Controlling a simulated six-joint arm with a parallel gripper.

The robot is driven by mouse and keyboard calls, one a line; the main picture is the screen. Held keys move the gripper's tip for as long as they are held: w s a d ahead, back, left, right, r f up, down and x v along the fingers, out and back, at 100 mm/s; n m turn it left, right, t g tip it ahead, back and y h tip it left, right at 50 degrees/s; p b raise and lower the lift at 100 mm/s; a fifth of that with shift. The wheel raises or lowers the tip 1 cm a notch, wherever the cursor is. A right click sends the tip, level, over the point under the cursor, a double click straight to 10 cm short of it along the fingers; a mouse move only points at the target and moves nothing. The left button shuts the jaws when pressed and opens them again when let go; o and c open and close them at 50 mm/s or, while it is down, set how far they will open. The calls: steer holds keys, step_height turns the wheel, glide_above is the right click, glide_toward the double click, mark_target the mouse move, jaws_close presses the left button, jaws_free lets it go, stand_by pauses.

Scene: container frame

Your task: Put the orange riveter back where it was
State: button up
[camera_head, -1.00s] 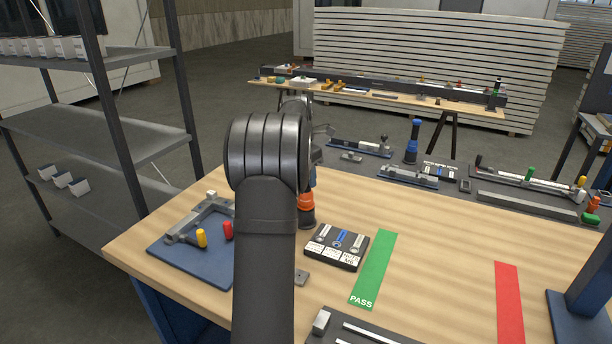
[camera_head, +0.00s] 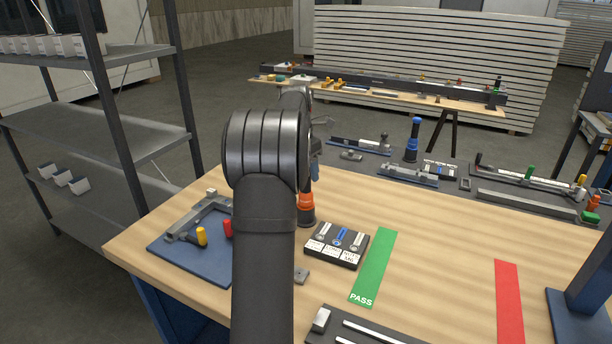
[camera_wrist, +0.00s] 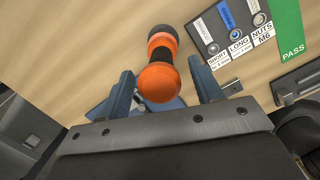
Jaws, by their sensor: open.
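The orange riveter (camera_head: 306,203) stands upright on the wooden table just right of my arm, partly hidden by it. In the wrist view its orange round end (camera_wrist: 159,82) faces the camera, with an orange collar and dark base beyond. My gripper (camera_wrist: 162,72) is open, with one blue finger on each side of the riveter and a visible gap to each. In the head view the gripper (camera_head: 315,168) is mostly hidden behind my arm, at the riveter's upper part.
A labelled black tray (camera_head: 337,258) and green PASS strip (camera_head: 374,268) lie right of the riveter. A blue mat (camera_head: 185,262) with a grey frame fixture lies left. A blue riveter (camera_head: 412,142) stands further back. Bare table lies between the green and red (camera_head: 508,300) strips.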

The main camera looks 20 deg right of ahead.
steer(key=r, duration=0.3)
steer(key=a+r, duration=0.1)
steer(key=r, duration=0.6)
steer(key=shift+s+a, duration=0.2)
steer(key=shift+s, duration=0.05)
steer(key=shift+f, duration=0.2)
steer(key=f, duration=0.4)
steer(key=d+f, duration=0.1)
steer(key=f, duration=0.7)
steer(key=shift+w+d+f, duration=0.3)
steer(key=shift+d+f, duration=0.05)
steer(key=shift+f, duration=0.05)
steer(key=shift+r, duration=0.55)
